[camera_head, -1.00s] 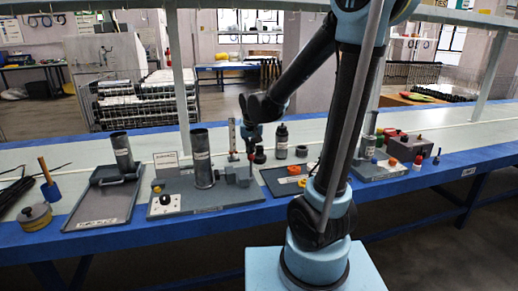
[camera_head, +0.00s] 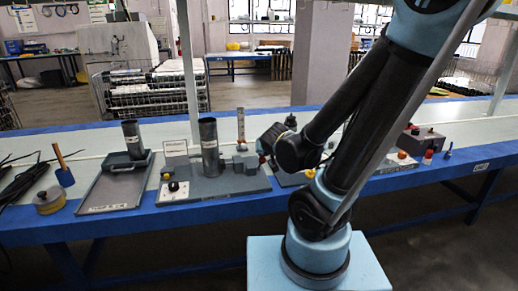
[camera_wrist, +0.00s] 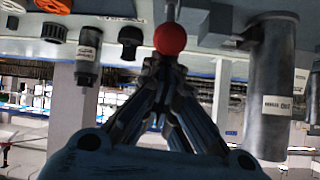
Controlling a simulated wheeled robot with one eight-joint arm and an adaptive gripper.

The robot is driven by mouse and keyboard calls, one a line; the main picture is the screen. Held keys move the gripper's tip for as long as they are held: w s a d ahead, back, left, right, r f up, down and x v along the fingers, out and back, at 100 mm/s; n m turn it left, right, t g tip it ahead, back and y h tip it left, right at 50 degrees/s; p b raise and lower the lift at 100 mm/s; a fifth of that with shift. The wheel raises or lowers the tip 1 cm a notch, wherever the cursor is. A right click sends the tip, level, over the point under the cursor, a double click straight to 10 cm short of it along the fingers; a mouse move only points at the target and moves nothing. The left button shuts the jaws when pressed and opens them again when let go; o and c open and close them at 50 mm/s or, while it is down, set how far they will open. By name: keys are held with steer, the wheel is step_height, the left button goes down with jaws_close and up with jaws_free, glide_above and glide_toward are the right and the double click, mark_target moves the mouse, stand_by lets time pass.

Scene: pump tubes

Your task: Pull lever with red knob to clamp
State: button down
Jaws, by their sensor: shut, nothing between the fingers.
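The red knob (camera_wrist: 170,38) shows just beyond my fingertips in the wrist view, on a thin grey stem (camera_wrist: 170,10). In the head view a small red spot, likely the knob (camera_head: 262,159), shows at the right of the grey fixture base (camera_head: 215,188), beside my wrist. My gripper (camera_wrist: 164,64) is shut and empty, its tips close to the knob; whether they touch it I cannot tell. The dark upright cylinder (camera_head: 210,146) stands on the same base and shows at the right in the wrist view (camera_wrist: 268,95). My wrist partly hides the lever area in the head view.
The wrist view is upside down. A dark bottle (camera_wrist: 87,55) and a black cap (camera_wrist: 130,40) stand left of the knob there. A grey tray (camera_head: 112,183) with another cylinder lies left of the fixture. The blue table edge (camera_head: 120,222) runs along the front.

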steer(key=shift+s+d+f, duration=0.2)
steer(key=shift+s+f, duration=0.25)
steer(key=shift+s, duration=0.15)
steer(key=shift+s+d+f, duration=0.15)
steer(key=shift+s+f, duration=0.25)
steer(key=shift+s, duration=0.2)
steer(key=shift+s+f, duration=0.1)
steer(key=shift+s, duration=0.05)
steer(key=w+r, duration=0.2)
steer(key=w, duration=0.1)
steer(key=shift+a+r, duration=0.1)
steer(key=shift+r, duration=0.3)
steer(key=v, duration=0.9)
steer(key=shift+s+f, duration=0.35)
stand_by(0.4)
steer(key=shift+s+d, duration=0.1)
steer(key=shift+d, duration=0.15)
